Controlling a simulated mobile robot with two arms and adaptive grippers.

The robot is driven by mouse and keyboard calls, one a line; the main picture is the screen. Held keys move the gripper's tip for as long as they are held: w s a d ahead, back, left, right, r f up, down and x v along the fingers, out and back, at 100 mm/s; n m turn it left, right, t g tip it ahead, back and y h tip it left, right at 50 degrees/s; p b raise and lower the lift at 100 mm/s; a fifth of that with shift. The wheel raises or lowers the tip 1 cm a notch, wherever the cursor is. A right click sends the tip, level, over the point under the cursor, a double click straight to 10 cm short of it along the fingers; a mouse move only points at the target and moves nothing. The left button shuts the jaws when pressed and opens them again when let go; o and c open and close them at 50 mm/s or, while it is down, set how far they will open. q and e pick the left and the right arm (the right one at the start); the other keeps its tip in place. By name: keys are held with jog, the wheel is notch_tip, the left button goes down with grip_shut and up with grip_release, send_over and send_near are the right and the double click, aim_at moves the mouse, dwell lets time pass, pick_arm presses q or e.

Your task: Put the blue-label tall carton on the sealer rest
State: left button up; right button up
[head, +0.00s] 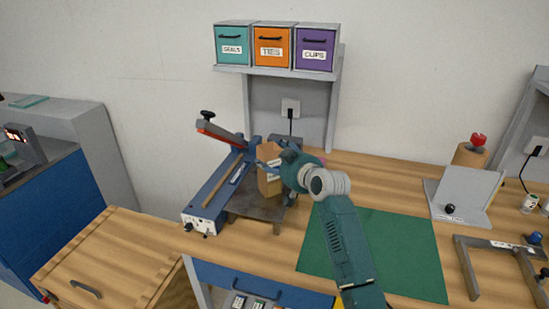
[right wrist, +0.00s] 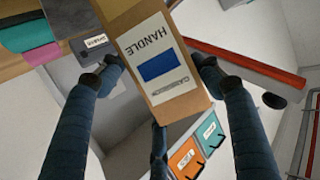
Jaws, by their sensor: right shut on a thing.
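The tall carton (head: 267,182) is brown cardboard and stands about upright at the sealer. In the right wrist view the carton (right wrist: 189,96) shows a white label with a blue rectangle and the word HANDLE. My right gripper (head: 273,162) is shut on the carton's upper part, with fingers on both sides of it. The sealer rest (head: 255,211) is a grey plate beside the blue heat sealer (head: 213,193). The carton's base is over or at the plate's back part; I cannot tell whether they touch. My left gripper is not in view.
The sealer's raised arm (head: 222,135) stands just left of the carton. A shelf with teal, orange and purple bins (head: 272,47) is behind. A green mat (head: 405,250) lies clear to the right. A grey stand (head: 463,195) and a metal frame (head: 468,265) are farther right.

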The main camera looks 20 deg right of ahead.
jog(key=o, duration=1.5)
jog(key=shift+f, duration=0.1)
jog(key=shift+r, duration=0.25)
jog(key=shift+s+d, duration=0.1)
jog(key=shift+s, duration=0.25)
jog(key=b+v, duration=0.2)
jog(key=v, duration=0.9)
jog(key=shift+s, duration=0.2)
